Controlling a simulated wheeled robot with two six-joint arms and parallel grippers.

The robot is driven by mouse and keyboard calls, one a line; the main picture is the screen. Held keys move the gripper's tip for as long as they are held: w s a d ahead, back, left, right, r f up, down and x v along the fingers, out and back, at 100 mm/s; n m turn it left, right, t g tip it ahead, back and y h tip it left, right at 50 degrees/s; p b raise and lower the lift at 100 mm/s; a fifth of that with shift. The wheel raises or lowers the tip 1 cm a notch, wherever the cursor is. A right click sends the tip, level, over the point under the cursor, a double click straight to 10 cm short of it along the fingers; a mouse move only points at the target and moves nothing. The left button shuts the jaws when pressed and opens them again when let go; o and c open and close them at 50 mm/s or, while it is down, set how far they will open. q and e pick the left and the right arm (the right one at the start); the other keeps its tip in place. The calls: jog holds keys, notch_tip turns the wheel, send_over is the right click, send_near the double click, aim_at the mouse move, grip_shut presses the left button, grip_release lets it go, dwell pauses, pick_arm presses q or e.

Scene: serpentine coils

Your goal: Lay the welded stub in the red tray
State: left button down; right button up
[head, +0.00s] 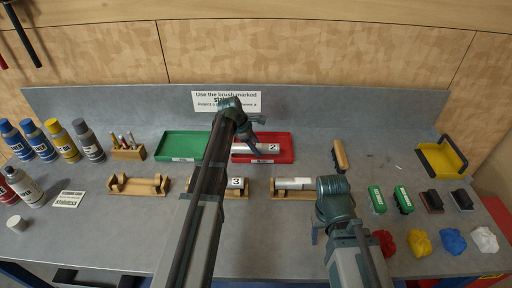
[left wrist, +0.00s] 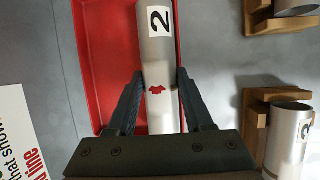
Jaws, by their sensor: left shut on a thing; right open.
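The silver stub labelled 2 (head: 241,148) is at the red tray (head: 284,137) in the head view. The left wrist view shows the stub (left wrist: 155,55) with a red mark on its side, lying along the red tray (left wrist: 93,40). My left gripper (left wrist: 159,85) is shut on the stub, one finger on each side. I cannot tell whether the stub touches the tray floor. My left gripper (head: 252,141) partly covers the stub in the head view. My right gripper (head: 320,230) is open and empty near the front of the bench, its fingers hardly visible.
A green tray (head: 182,146) stands left of the red one. A stub labelled 3 (head: 236,183) and another stub (head: 293,183) rest on wooden cradles; the left cradle (head: 138,186) is empty. A wooden-handled brush (head: 340,155) lies to the right. Bottles (head: 88,140) stand at far left.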

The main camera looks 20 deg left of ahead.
pick_arm(q)
jog(key=shift+f+b, duration=0.35)
jog(key=shift+f, duration=0.15)
pick_arm(e)
jog(key=shift+f, duration=0.5)
pick_arm(q)
jog(key=shift+c, duration=1.5)
grip_release()
jog(key=shift+r, duration=0.1)
pick_arm(e)
jog(key=shift+r, duration=0.1)
